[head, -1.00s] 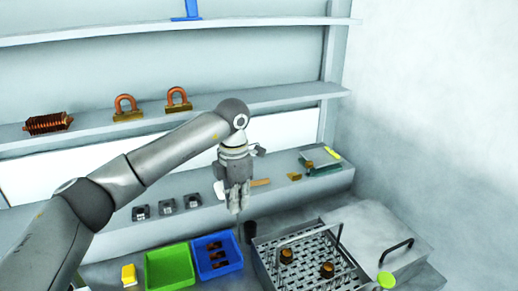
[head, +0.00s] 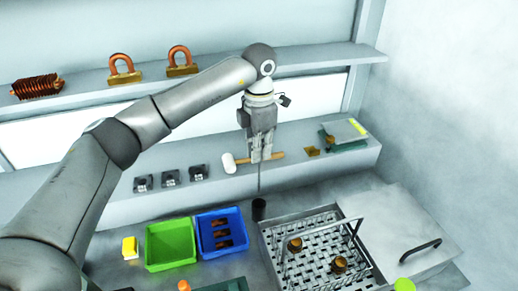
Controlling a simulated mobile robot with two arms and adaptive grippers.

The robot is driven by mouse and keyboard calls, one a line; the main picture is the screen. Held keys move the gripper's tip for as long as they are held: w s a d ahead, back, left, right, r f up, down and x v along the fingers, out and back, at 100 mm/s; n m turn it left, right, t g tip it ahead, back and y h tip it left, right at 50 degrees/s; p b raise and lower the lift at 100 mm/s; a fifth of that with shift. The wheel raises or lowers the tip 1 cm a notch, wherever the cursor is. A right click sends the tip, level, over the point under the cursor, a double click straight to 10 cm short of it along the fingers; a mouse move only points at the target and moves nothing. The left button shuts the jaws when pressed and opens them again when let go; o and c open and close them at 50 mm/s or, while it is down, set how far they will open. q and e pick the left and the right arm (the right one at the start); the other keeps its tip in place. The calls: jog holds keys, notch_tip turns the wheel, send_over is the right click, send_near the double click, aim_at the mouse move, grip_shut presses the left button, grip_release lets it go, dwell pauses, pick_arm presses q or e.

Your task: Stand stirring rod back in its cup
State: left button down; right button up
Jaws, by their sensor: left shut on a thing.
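My left gripper (head: 261,158) is shut on the stirring rod (head: 260,182), a thin grey rod that hangs about upright below the fingers. The dark cup (head: 259,210) stands on the worktop behind the blue tray, directly below the gripper in the picture. The rod's lower end meets the cup's mouth in the picture. I cannot tell whether the tip is inside the cup or just above or behind it. My right gripper is not in view.
A mallet (head: 229,164) lies on the ledge behind my gripper. Left of the cup are a blue tray (head: 241,255) and a green tray (head: 148,255). A mesh basket (head: 273,248) with a raised handle stands close on the right. Shelves run along the back wall.

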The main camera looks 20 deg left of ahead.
aim_at(259, 178)
pick_arm(q)
jog(key=shift+f+b, duration=0.35)
jog(key=shift+f, duration=0.55)
jog(key=shift+f+b, duration=1.45)
jog(key=shift+f, duration=0.2)
jog(key=shift+s+f+b, duration=0.1)
jog(key=shift+f+b, duration=0.85)
jog(key=shift+f, duration=0.4)
jog(key=shift+f+b, duration=0.75)
jog(key=shift+f, duration=0.45)
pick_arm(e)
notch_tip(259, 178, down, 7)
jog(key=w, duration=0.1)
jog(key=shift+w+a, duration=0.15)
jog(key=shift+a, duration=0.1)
